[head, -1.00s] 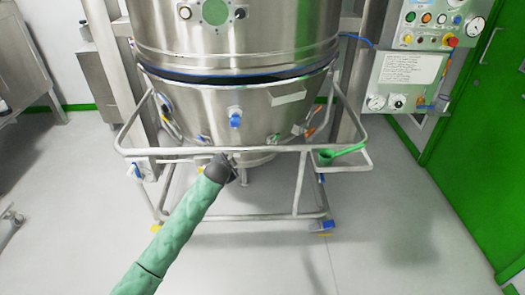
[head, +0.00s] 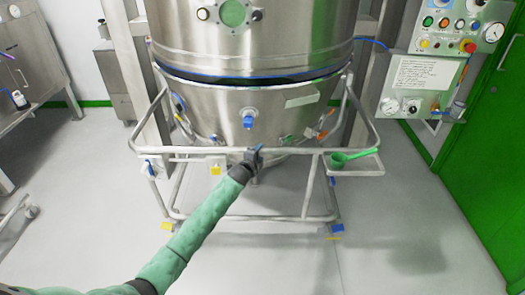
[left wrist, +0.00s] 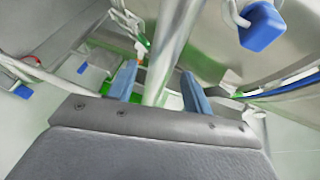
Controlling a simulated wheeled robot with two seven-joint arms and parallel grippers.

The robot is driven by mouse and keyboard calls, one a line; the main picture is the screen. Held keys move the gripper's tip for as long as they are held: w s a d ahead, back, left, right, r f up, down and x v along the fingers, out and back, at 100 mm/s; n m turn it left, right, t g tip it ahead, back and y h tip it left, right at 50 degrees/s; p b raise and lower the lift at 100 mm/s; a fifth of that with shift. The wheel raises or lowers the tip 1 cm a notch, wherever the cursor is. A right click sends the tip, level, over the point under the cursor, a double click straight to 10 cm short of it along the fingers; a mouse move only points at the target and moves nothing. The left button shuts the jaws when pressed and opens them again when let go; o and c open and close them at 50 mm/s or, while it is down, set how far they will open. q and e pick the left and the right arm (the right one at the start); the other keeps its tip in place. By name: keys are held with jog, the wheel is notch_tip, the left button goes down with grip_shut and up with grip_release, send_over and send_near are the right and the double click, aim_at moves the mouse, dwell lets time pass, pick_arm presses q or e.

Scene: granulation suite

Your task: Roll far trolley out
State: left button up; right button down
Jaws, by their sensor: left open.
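The trolley is a steel tube frame on castors with a front push rail (head: 200,151), and it carries a conical steel bowl (head: 215,108). It stands under the large steel vessel (head: 290,45). My left gripper (head: 255,152) is at the middle of the push rail, below the bowl's blue fitting (head: 248,121). In the left wrist view, its two blue fingers (left wrist: 159,88) are apart, with a steel tube (left wrist: 163,55) between them. I cannot tell whether the fingers touch the tube. My right gripper is not in view.
A green scoop (head: 352,157) lies in a small holder at the rail's right end. A control panel (head: 440,30) and a green door (head: 485,150) are at right. A steel bench (head: 30,60) stands at left. The floor (head: 300,265) in front of the trolley is clear.

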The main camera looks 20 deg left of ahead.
aim_at(261, 152)
pick_arm(q)
jog(key=shift+x, duration=1.8)
grip_shut()
jog(key=shift+s+d, duration=0.1)
